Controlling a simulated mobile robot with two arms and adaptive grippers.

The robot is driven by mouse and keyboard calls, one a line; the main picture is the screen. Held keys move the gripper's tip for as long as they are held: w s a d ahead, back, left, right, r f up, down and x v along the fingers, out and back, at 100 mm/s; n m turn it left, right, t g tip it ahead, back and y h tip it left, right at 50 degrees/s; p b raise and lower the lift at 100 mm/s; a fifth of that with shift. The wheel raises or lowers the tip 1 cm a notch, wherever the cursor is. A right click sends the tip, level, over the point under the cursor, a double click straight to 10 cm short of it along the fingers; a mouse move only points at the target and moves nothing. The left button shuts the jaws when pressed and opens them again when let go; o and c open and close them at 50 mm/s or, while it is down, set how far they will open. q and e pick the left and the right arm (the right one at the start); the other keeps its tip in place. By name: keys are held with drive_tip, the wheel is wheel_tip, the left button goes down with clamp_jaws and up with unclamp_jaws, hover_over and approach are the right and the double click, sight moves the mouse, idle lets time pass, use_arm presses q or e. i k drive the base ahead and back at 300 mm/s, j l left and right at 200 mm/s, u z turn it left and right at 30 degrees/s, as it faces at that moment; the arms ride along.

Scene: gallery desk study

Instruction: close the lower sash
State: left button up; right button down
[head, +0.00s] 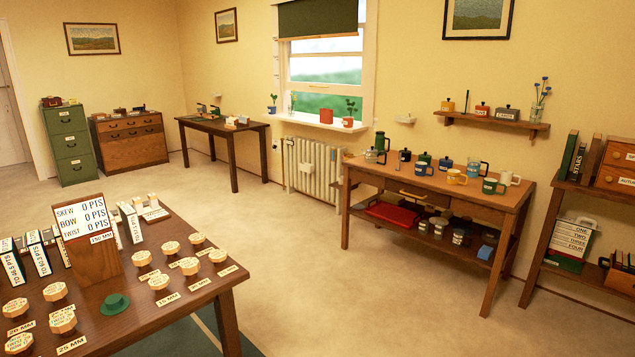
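The window (362,75) is on the far wall, with a white frame. Its lower sash seems raised: a white rail (340,88) with a small yellowish piece crosses the window at mid-height. Another thin bar crosses above it. Below the rail, green shows down to the sill, and it looks like an open gap, though I cannot be sure there is no glass. A dark green blind (318,18) covers the top. Neither of my grippers is in view.
Potted plants and a red pot (326,116) stand on the sill (305,121). A radiator (300,165) is below. A table of mugs (400,182) stands right of it, a dark desk (205,121) left. A game table (190,235) fills the near left. The middle floor is clear.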

sight(343, 89)
drive_tip(key=i+z, duration=0.2)
drive_tip(key=i, duration=0.4)
drive_tip(key=i+z, duration=0.2)
drive_tip(key=i, duration=0.35)
drive_tip(key=i+j+z, duration=0.2)
drive_tip(key=i, duration=0.4)
drive_tip(key=i+j+z, duration=0.15)
drive_tip(key=i, duration=0.4)
